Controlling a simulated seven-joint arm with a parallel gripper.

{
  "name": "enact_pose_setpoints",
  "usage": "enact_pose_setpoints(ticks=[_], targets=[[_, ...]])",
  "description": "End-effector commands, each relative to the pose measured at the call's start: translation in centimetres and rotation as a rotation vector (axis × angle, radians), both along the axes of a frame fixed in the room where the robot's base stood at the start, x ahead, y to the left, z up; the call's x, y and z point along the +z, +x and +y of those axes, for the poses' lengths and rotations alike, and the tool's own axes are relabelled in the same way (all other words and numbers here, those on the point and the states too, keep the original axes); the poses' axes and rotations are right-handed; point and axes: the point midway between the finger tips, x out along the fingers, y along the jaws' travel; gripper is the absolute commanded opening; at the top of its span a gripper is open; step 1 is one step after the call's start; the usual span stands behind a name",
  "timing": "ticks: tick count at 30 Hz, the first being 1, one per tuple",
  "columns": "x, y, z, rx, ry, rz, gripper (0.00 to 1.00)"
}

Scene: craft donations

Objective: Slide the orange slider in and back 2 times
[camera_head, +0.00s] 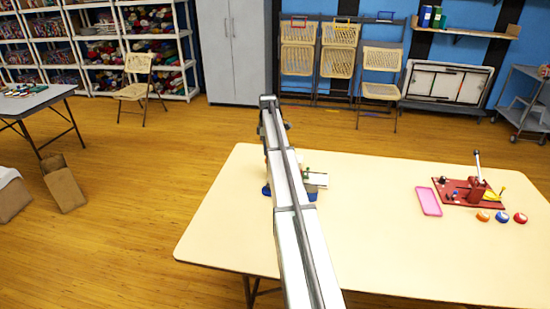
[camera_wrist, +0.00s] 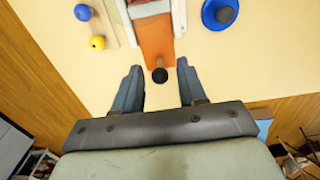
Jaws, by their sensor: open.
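The orange slider (camera_wrist: 156,42) shows in the wrist view as a flat orange bar with a dark round knob (camera_wrist: 160,75) at its near end. It lies in a pale grey and white frame (camera_wrist: 181,15) that runs out of the top of the view. My gripper (camera_wrist: 160,85) is open, with one blue-grey finger on each side of the knob. I cannot tell whether the fingers are level with the knob's height. In the head view my arm hides most of this fixture, and the orange slider cannot be made out there.
A blue ball (camera_wrist: 83,12) and a yellow ball (camera_wrist: 97,43) are left of the slider; a blue disc with a dark knob (camera_wrist: 220,13) is right. On the table (camera_head: 370,250), a pink tray (camera_head: 429,201) and a red board (camera_head: 452,192) stand at right. The middle front is clear.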

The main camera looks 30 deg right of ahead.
Motion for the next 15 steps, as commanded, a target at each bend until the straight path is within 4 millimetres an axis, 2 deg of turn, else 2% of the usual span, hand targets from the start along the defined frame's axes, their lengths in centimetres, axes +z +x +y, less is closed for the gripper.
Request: enact_pose_setpoints(ticks=[15], targets=[[4.3, 0.0, 0.0, 0.0, -0.001, -0.001, 0.41]])
